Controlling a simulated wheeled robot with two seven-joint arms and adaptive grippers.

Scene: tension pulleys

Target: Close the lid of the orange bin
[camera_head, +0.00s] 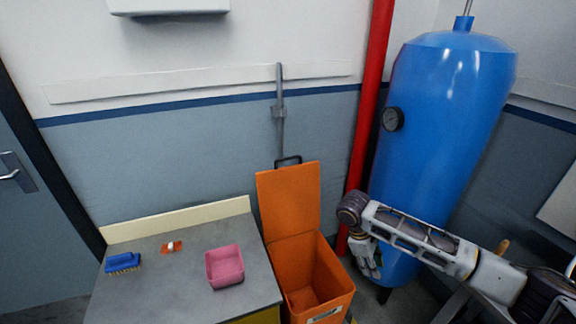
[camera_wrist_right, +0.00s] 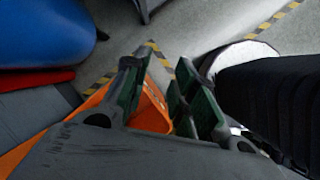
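The orange bin (camera_head: 334,287) stands on the floor right of the grey counter. The bin's inside is visible from above. My right gripper (camera_head: 370,262) hangs to the right of the lid and bin, apart from the lid in the head view. In the right wrist view its fingers (camera_wrist_right: 160,95) are spread with nothing between them, and orange of the bin (camera_wrist_right: 150,112) shows behind them. My left gripper is not in view.
The counter (camera_head: 190,285) holds a blue brush (camera_head: 123,262), a pink tray (camera_head: 225,266) and a small orange-and-white item (camera_head: 171,247). A red pipe (camera_head: 371,90) and a large blue tank (camera_head: 445,120) stand behind my right arm.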

